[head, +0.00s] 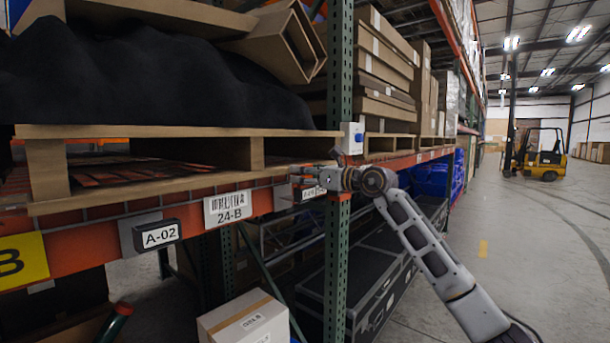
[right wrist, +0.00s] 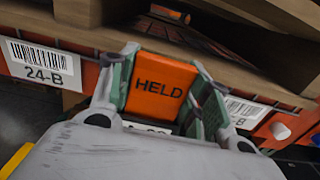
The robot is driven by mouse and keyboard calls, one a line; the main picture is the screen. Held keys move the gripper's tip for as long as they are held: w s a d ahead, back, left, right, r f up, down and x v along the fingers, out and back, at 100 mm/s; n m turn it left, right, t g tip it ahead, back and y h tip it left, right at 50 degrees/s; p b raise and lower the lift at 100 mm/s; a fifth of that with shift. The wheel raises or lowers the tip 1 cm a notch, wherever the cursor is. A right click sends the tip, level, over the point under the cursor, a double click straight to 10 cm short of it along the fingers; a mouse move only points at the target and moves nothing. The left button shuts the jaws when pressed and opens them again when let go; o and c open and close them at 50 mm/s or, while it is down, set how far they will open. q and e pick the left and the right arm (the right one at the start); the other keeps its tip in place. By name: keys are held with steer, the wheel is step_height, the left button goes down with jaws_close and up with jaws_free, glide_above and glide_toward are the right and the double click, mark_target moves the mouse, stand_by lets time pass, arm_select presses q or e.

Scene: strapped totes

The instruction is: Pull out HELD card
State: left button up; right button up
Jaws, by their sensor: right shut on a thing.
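The orange HELD card (right wrist: 160,86) stands between the two green-padded fingers of my right gripper (right wrist: 165,88) in the right wrist view. The gripper is shut on it. A white label in a dark frame (right wrist: 150,127) shows partly below the card; I cannot tell whether the card still sits in that holder. In the head view my right gripper (head: 300,184) reaches from the right to the orange shelf beam (head: 262,200), beside the green upright. The card cannot be made out clearly there. My left gripper is not in view.
A wooden pallet (head: 150,185) with a dark covered load rests above the beam. A 24-B barcode label (head: 227,207) and an A-02 label (head: 158,235) are on the beam. The green upright (head: 338,110) carries a white box with a blue button (head: 352,136). A cardboard box (head: 243,318) sits below.

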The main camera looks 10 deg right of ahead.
steer(key=shift+r+p, duration=0.85)
steer(key=shift+r, duration=0.4)
steer(key=shift+r, duration=1.25)
steer(key=shift+s+d, duration=0.1)
steer(key=shift+s, duration=0.05)
steer(key=b+v, duration=0.5)
steer(key=v, duration=0.4)
steer(key=shift+s+d, duration=0.2)
steer(key=shift+s, duration=0.05)
stand_by(1.3)
steer(key=shift+f, duration=0.1)
stand_by(0.3)
